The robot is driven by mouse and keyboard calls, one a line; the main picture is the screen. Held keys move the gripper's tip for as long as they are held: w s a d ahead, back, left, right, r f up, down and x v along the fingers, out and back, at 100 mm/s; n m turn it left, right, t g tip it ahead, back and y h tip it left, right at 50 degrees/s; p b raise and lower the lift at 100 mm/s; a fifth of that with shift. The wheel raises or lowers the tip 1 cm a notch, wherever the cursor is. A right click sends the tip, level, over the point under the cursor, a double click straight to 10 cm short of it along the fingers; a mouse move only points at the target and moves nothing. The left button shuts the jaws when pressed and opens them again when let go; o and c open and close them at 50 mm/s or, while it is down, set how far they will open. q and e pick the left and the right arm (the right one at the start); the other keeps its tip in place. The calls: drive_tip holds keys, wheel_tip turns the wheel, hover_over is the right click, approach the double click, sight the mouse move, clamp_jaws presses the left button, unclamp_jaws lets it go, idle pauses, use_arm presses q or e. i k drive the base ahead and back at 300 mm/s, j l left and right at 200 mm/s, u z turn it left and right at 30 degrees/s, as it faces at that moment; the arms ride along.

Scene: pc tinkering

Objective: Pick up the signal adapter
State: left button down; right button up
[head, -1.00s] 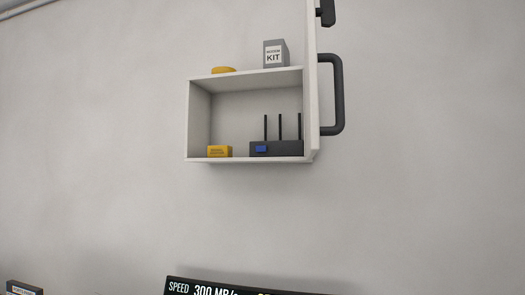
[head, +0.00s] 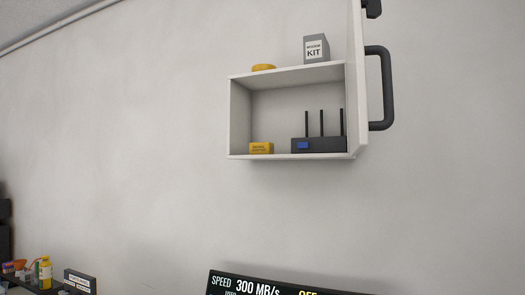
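A small yellow box with dark lettering, which looks like the signal adapter (head: 261,148), sits on the floor of an open white wall cabinet (head: 233,120), at its left side. The lettering is too small to read for certain. A dark router (head: 325,145) with three upright antennas and a blue patch on its front stands to the right of the box, apart from it. Neither of my grippers shows in the head view.
The cabinet door (head: 357,80) stands open on the right, with a dark handle (head: 386,88) sticking out. A grey kit box (head: 316,48) and a yellow object (head: 264,68) rest on top. A dark speed display (head: 270,287) is below. Cluttered items (head: 45,272) stand lower left.

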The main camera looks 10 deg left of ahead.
sight(267, 149)
drive_tip(key=i+j+z, duration=0.1)
drive_tip(key=j, duration=0.3)
drive_tip(key=i+j+z, duration=0.15)
drive_tip(key=j, duration=0.25)
drive_tip(key=i+j+z, duration=0.1)
drive_tip(key=j, duration=0.35)
drive_tip(key=i+j+z, duration=0.1)
drive_tip(key=j, duration=0.3)
